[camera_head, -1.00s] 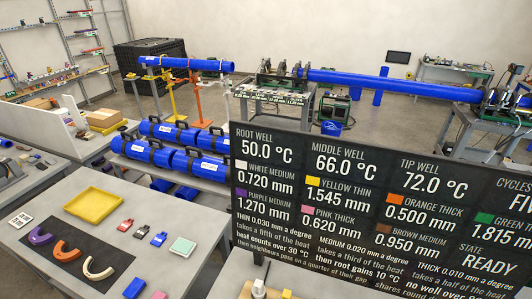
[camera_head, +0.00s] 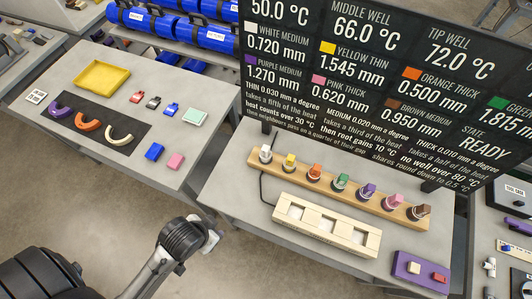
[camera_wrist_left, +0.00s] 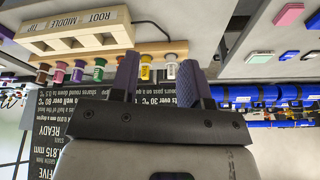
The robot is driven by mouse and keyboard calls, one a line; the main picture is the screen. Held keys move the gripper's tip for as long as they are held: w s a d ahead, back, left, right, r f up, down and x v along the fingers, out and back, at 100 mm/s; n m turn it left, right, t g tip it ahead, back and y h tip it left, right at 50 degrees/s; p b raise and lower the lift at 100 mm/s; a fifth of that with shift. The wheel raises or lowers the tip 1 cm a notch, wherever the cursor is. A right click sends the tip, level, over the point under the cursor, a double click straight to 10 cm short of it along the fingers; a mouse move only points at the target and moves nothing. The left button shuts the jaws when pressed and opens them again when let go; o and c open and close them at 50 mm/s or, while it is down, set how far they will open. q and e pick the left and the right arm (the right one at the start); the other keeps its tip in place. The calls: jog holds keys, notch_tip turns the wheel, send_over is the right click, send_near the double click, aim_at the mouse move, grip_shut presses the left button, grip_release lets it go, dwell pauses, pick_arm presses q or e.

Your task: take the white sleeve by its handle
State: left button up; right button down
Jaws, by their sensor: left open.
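The white sleeve (camera_head: 265,153) stands at the left end of a row of coloured sleeves on a wooden rack (camera_head: 330,193) in the head view, with its pale block handle on top. In the left wrist view, which is upside down, the white sleeve (camera_wrist_left: 171,67) appears beyond my left gripper (camera_wrist_left: 158,64), between its fingers in the picture and next to the yellow sleeve (camera_wrist_left: 146,67). My left gripper is open and empty, apart from the rack. In the head view its fingers cannot be made out at the end of my arm. My right gripper is not in view.
A pale wooden block with three wells (camera_head: 325,226) lies in front of the rack. The display board (camera_head: 390,85) stands behind it. A purple block (camera_head: 420,272) lies at the right. The left table (camera_head: 110,165) holds a yellow tray (camera_head: 102,75) and small coloured parts.

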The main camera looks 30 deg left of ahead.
pick_arm(q)
jog(key=shift+o, duration=0.2)
jog(key=shift+d, duration=0.15)
jog(key=o, duration=0.4)
jog(key=shift+c, duration=0.2)
